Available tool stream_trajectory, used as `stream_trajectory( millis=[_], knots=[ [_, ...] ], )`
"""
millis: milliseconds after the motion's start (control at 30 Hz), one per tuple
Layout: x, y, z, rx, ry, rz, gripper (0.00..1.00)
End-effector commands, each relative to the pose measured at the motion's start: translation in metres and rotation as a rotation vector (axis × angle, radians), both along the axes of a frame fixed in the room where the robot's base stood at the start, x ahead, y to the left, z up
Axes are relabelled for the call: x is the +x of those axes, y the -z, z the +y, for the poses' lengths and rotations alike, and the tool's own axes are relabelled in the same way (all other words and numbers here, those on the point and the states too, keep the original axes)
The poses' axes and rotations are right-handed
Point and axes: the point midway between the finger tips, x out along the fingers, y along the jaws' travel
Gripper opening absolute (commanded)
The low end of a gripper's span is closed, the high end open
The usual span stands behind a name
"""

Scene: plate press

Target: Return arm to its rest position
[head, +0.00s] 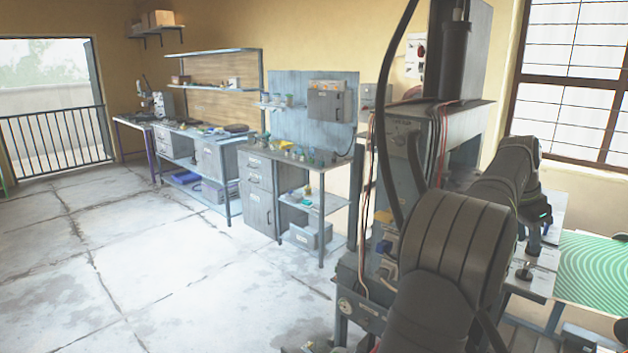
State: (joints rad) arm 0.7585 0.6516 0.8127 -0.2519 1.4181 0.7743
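My arm's dark links fill the right foreground and reach up and back toward the right. The wrist end of my arm bends down at the right, beside the press, with a small green light on it. My gripper (526,268) appears only as a small dark shape below the wrist, and its fingers cannot be made out. No held object can be seen. The press (408,140) stands behind my arm, which hides much of its lower part and work area.
A green and white striped panel (592,270) lies at the right edge, near the wrist. Workbenches with drawers (258,190) and small items line the back wall. A black hose hangs in front of the press. The concrete floor (130,260) at left is clear.

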Motion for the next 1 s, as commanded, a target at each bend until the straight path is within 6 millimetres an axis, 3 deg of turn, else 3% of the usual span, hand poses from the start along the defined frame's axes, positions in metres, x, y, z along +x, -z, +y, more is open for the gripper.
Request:
stream_trajectory(
  millis=[300,1000],
  knots=[
    [0.005,0.018,-0.005,-0.005,0.089,0.001,0.34],
    [0.005,0.018,-0.005,-0.005,0.092,0.001,0.34]
  ],
)
